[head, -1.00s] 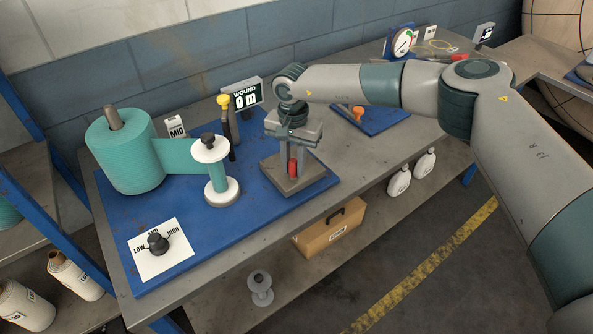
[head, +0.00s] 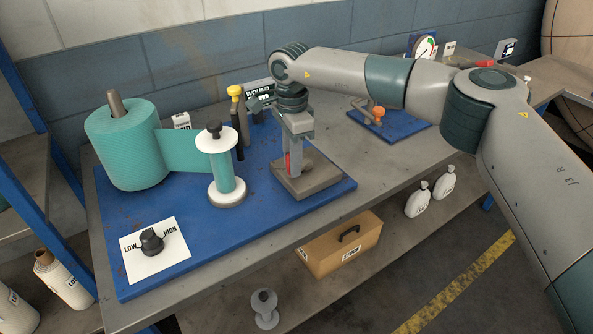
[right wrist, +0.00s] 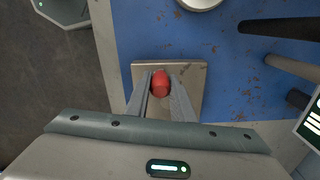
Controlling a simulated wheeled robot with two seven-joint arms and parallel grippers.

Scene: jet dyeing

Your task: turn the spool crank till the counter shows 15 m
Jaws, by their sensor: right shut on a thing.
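The spool (head: 222,178), with white flanges and a black knob on top, stands upright on the blue board. A teal web joins it to a large teal roll (head: 127,150). The counter (head: 258,88) behind is partly covered by my right arm, and its figure cannot be read. My right gripper (head: 293,158) points down, shut on a red handle (head: 288,163) over a grey-brown block (head: 322,184), right of the spool. In the right wrist view the red handle (right wrist: 161,83) sits between the fingers. I cannot tell whether it touches the block. My left gripper is out of view.
A black selector knob (head: 151,241) sits on a white LOW-HIGH card at the board's front left. A yellow-topped post (head: 235,92) stands behind the spool. A second blue board (head: 405,130) with an orange knob lies right. Bare bench separates the boards.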

